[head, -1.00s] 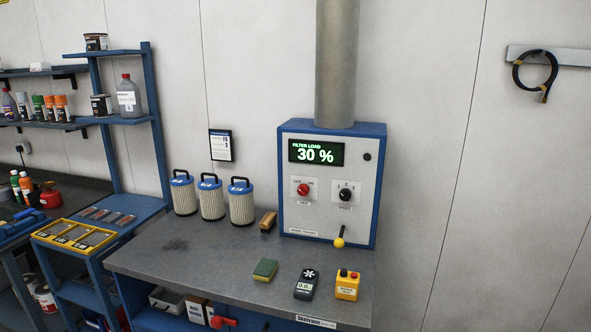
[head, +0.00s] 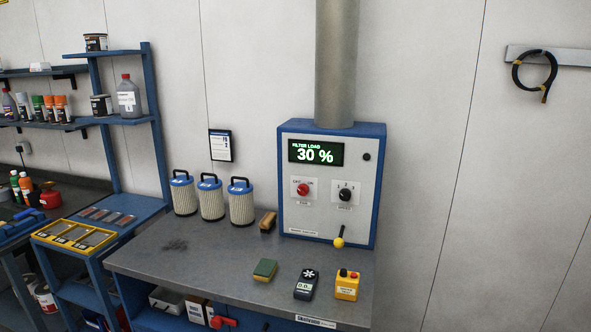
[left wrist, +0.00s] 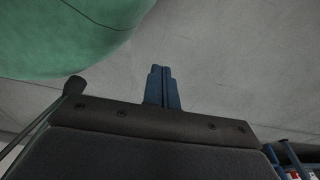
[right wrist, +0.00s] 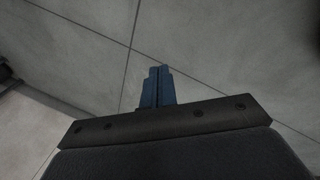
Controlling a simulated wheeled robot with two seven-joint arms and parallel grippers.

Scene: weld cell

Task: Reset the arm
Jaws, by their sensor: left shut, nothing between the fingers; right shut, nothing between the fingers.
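My left gripper (left wrist: 162,86) shows in the left wrist view with its blue fingers together and nothing between them. A large green rounded surface (left wrist: 65,35) fills the upper left of that view. My right gripper (right wrist: 158,86) shows in the right wrist view, also shut and empty, against grey floor-like panels with dark seams. Neither gripper shows in the head view. There, a blue and grey control box (head: 331,185) stands on the workbench (head: 215,262), its display reading "FILTER LOAD 30 %". It has a red knob (head: 303,189), a black knob (head: 345,194) and a yellow-ended lever (head: 339,242).
Three filter cartridges (head: 212,200) stand at the bench's back. A green and tan sponge (head: 265,270), a dark meter (head: 306,285) and a yellow button box (head: 347,285) lie near its front. A blue shelf unit (head: 150,110) stands left. The bench's middle is clear.

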